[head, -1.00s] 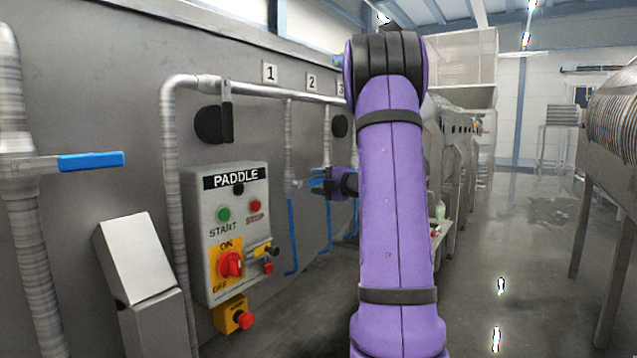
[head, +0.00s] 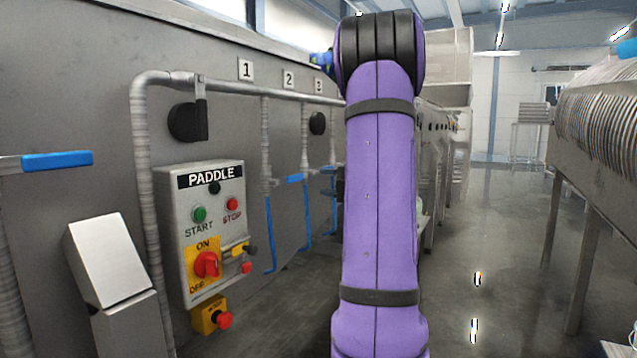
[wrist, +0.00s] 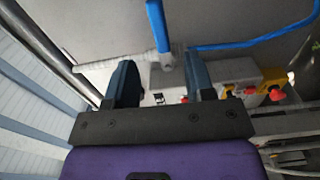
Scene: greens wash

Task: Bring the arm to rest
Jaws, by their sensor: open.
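In the head view my purple arm stands upright in the middle, its black-ringed joint near the top.
The PADDLE control box (head: 206,235) is on the left wall, beside a slanted metal box (head: 108,262). Another blue handle (head: 57,160) sticks out at far left. Blue hoses (head: 268,235) hang below the pipes. A metal machine (head: 600,130) stands at right; the floor (head: 490,260) between is open.

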